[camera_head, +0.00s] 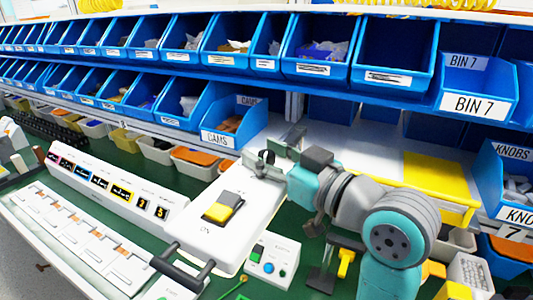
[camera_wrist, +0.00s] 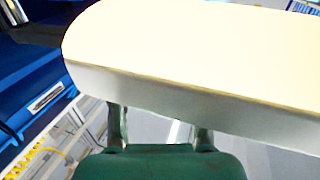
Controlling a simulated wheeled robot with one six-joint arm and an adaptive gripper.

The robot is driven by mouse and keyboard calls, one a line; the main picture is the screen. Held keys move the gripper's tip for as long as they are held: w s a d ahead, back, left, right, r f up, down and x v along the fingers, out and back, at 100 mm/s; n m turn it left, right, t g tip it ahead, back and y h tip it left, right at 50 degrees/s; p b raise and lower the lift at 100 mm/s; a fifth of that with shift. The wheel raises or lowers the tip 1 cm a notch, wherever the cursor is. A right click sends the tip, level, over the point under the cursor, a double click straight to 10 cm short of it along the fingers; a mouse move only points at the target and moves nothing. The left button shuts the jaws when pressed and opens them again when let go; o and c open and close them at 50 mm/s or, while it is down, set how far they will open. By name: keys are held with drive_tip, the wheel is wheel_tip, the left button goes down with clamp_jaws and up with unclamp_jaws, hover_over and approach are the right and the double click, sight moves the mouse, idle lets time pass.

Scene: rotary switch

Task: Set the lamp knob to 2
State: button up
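I cannot pick out a lamp knob or a mark 2 with certainty in either view. In the head view a white unit (camera_head: 232,190) carries a yellow and black rocker switch (camera_head: 222,208), with lettering that looks like ON. My gripper (camera_head: 276,152) is above the far end of this unit, behind the rocker and apart from it. Its dark fingers are spread with nothing seen between them. In the wrist view the two fingers (camera_wrist: 161,130) stand apart, their tips hidden by a large pale slab (camera_wrist: 200,60) with a rounded edge.
A white console (camera_head: 110,188) with coloured displays lies at left. A dark handle (camera_head: 182,268) stands in front of the white unit. A small box with buttons (camera_head: 272,262) sits near my arm. Blue bins (camera_head: 230,125) line the shelves behind. A yellow mat (camera_head: 433,172) lies at right.

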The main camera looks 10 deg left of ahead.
drive_tip(key=v, duration=0.7)
drive_tip(key=shift+d, duration=0.25)
drive_tip(key=shift+s, duration=0.15)
